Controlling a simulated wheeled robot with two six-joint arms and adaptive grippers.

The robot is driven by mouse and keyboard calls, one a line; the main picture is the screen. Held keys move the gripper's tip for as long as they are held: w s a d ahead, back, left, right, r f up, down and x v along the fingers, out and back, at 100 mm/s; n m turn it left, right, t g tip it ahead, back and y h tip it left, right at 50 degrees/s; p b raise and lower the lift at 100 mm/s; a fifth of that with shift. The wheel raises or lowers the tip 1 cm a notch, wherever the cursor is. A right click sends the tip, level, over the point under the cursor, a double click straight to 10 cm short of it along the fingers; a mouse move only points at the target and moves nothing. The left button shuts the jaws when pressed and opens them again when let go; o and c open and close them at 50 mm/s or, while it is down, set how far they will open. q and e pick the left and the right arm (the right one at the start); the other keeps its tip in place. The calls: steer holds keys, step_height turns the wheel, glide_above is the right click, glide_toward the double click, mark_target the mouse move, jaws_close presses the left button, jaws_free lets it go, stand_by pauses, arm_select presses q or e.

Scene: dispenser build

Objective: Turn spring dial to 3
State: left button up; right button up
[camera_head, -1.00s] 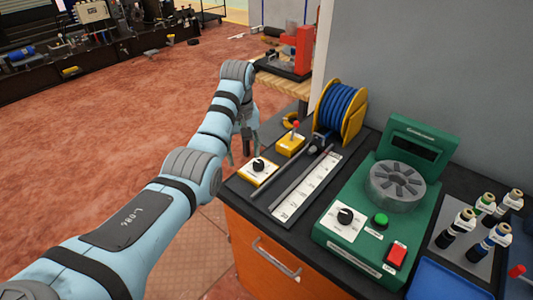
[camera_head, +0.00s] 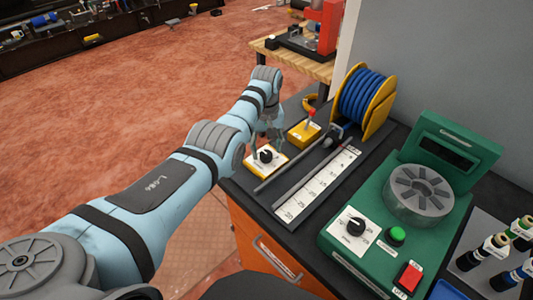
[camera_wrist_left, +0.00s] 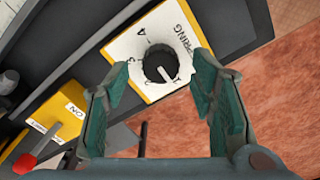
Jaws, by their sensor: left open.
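The spring dial (camera_head: 266,156) is a black knob on a white-topped yellow box at the bench's left edge. In the left wrist view the dial (camera_wrist_left: 160,62) shows a white pointer angled toward the lower right. The word SPRING and small numbers surround it; which number it points at is hard to read. My left gripper (camera_wrist_left: 160,76) is open, its two teal fingers on either side of the knob in that view, with nothing held. In the head view the left gripper (camera_head: 267,138) is just above and behind the dial; contact cannot be told. My right gripper is not in view.
A yellow box with a red-tipped lever (camera_head: 304,131) stands behind the dial. A ruled measuring strip (camera_head: 318,186) and rods lie to its right. A blue wire spool (camera_head: 362,101) is at the back; a green machine (camera_head: 395,225) stands right.

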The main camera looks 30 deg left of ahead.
arm_select(q)
steer(key=shift+w+f, duration=0.2)
steer(key=shift+f, duration=1)
steer(key=shift+s+r, duration=0.2)
steer(key=shift+s, duration=0.05)
steer(key=shift+c, duration=0.3)
steer(key=c, duration=1.1)
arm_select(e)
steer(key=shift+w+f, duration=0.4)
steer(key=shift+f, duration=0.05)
